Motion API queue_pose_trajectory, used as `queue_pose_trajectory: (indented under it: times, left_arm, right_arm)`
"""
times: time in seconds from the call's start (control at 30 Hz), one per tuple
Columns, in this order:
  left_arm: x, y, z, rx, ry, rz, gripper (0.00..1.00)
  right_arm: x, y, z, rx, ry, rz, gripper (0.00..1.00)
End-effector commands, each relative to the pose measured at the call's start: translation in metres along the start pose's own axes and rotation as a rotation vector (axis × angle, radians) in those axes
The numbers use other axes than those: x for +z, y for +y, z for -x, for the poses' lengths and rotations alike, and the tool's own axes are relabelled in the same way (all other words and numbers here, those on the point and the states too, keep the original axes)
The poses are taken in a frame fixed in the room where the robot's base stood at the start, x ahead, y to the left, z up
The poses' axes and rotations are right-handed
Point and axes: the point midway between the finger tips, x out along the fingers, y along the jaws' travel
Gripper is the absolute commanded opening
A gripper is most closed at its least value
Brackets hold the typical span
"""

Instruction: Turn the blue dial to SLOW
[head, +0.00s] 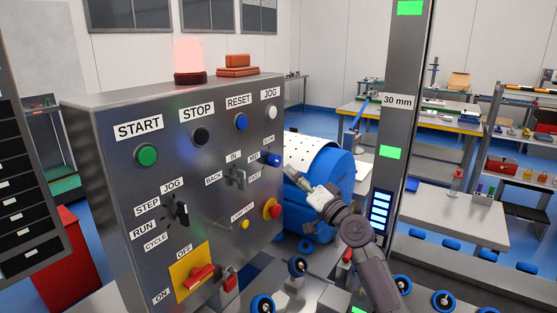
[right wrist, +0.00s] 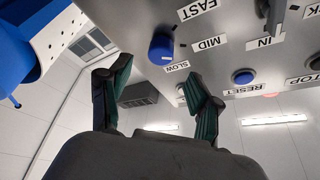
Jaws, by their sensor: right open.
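The blue dial (head: 270,159) sticks out near the right edge of the grey control panel (head: 215,150), with small labels around it. In the right wrist view the blue dial (right wrist: 161,47) is a round knob with SLOW, MID and FAST labels beside it; which label it points at I cannot tell. The SLOW label (right wrist: 176,66) is just below the dial there. My right gripper (head: 294,176) is open and empty, a little right of and below the dial, apart from it. Its fingers (right wrist: 158,78) also show spread in the right wrist view. My left gripper is out of view.
A lever (head: 237,178) sits left of the dial, and a red button (head: 272,209) on yellow is below it. A blue drum machine (head: 330,180) stands behind my right gripper. A tall metal post (head: 398,120) rises right of my arm.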

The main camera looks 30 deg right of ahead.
Motion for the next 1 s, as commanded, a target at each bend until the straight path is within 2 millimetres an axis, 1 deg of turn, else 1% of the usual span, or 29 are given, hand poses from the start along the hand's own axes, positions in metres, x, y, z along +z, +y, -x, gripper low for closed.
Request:
queue_pose_trajectory:
  times: [0.03,0.1,0.2,0.33,0.5,0.77,0.8,0.87,1.0]
  left_arm:
    - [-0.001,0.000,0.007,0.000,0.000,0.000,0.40]
    - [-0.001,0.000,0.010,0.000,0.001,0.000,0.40]
    - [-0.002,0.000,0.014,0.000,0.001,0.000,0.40]
    - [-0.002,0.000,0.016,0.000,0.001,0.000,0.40]
    - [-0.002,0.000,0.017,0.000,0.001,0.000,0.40]
    - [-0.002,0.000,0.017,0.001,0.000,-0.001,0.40]
    - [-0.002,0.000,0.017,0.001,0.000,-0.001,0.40]
    - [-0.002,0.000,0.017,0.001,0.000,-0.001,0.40]
    - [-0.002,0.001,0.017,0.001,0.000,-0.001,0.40]
  right_arm:
    - [-0.003,-0.004,-0.013,-0.002,0.001,-0.004,0.63]
    - [-0.002,-0.003,-0.027,-0.001,0.000,-0.005,0.63]
    - [-0.001,-0.003,-0.044,-0.001,-0.001,-0.002,0.63]
    - [0.000,-0.001,-0.061,0.000,-0.001,-0.002,0.63]
    - [0.001,-0.001,-0.071,-0.001,-0.003,0.000,0.63]
    - [0.002,0.000,-0.071,0.000,-0.004,0.001,0.63]
    - [0.002,0.000,-0.071,0.000,-0.004,0.001,0.60]
    - [0.002,0.000,-0.071,0.000,-0.003,0.001,0.50]
    - [0.002,0.000,-0.071,0.000,-0.003,0.001,0.27]
